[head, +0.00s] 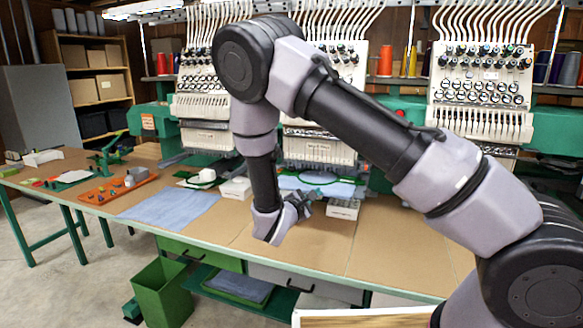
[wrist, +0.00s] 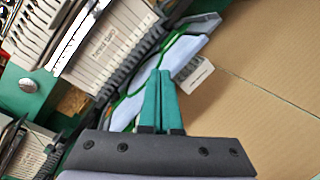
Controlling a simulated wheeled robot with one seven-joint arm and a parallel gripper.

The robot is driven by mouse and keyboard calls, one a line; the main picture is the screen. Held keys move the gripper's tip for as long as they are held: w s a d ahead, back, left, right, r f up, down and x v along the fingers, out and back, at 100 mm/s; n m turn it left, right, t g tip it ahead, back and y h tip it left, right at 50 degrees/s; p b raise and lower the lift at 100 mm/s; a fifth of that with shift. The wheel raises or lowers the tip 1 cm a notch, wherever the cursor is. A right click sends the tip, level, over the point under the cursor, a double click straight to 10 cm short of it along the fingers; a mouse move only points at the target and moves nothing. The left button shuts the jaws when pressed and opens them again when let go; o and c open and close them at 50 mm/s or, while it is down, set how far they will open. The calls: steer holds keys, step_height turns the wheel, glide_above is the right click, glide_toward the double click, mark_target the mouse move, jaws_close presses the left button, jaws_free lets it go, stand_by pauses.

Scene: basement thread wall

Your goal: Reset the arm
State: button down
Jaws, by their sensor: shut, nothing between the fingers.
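My arm reaches from the lower right of the head view, up and over the table, and then down to my gripper (head: 304,200). The gripper is above the table near the middle embroidery machine. In the wrist view my gripper (wrist: 161,75) shows two teal fingers pressed together with nothing between them. Beyond the fingertips are a green hoop with pale blue fabric (wrist: 150,75) and a white box (wrist: 197,75). How far the fingertips are from them is hard to tell.
The long table (head: 400,240) has bare brown surface at its front right. A blue cloth (head: 170,207) and an orange tray (head: 117,188) lie to the left. Embroidery machines (head: 480,90) line the back. A green bin (head: 162,290) stands on the floor in front.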

steer(key=s+d+r+m+g+y, duration=0.1)
steer(key=s+d+r+m+g, duration=0.55)
steer(key=d, duration=0.35)
steer(key=s+d+r+m+g, duration=0.55)
steer(key=d+r+m, duration=0.25)
steer(key=d, duration=0.2)
steer(key=s+a+r+m+t+y, duration=0.2)
steer(key=s+r+m+t+y, duration=0.2)
steer(key=s+r+m+y, duration=0.5)
steer(key=s+r+y, duration=0.1)
steer(key=s+r, duration=0.3)
steer(key=r, duration=0.2)
steer(key=shift+s+a+r+t, duration=0.2)
steer(key=shift+s+a+t, duration=0.1)
steer(key=shift+s, duration=0.1)
